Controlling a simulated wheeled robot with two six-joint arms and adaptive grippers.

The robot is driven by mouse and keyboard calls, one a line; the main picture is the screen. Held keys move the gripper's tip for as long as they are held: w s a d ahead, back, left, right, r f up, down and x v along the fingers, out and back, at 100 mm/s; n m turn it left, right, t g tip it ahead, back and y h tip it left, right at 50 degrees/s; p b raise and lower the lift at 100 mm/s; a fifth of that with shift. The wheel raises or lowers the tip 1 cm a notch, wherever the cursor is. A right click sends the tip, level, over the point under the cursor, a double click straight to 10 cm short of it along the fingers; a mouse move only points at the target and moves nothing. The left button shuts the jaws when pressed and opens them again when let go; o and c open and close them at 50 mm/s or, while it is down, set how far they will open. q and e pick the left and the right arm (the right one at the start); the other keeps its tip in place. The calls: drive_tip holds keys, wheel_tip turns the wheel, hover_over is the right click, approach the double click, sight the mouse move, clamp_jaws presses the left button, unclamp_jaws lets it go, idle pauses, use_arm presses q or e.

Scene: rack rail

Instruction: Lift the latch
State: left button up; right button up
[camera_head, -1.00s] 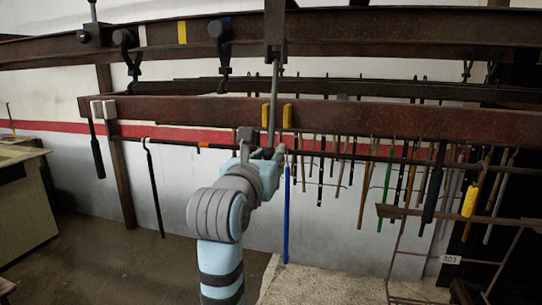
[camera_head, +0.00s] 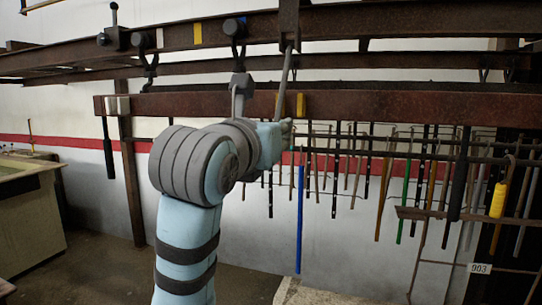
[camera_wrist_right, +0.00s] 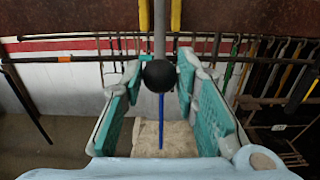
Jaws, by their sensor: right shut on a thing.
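The latch is a grey rod (camera_head: 285,82) hanging from a bracket on the upper rusty beam, passing by two yellow guides (camera_head: 300,104). It leans slightly in the head view. In the right wrist view its black ball end (camera_wrist_right: 159,74) sits between the teal fingers of my right gripper (camera_wrist_right: 160,88). That gripper also shows in the head view (camera_head: 284,132), just below the lower beam's front face. It is shut on the latch's ball end; the exact finger contact is hard to see. My left gripper is not in view.
The lower rusty beam (camera_head: 400,105) runs across just above my right gripper. A blue rod (camera_head: 299,220) hangs below it, and several tools hang along a rail to the right. A bench (camera_head: 30,205) stands at the left. Open floor lies between.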

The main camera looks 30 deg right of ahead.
use_arm(q)
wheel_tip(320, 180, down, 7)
drive_tip(key=b, duration=0.5)
drive_tip(key=shift+b, duration=0.4)
use_arm(e)
drive_tip(key=s+a+r, duration=0.4)
drive_tip(key=a+r, duration=0.1)
drive_tip(key=r, duration=0.2)
drive_tip(key=shift+r, duration=0.2)
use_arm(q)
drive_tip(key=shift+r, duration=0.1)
use_arm(e)
drive_tip(key=o, duration=1)
drive_tip(key=shift+a, duration=0.2)
drive_tip(key=shift+f, duration=0.1)
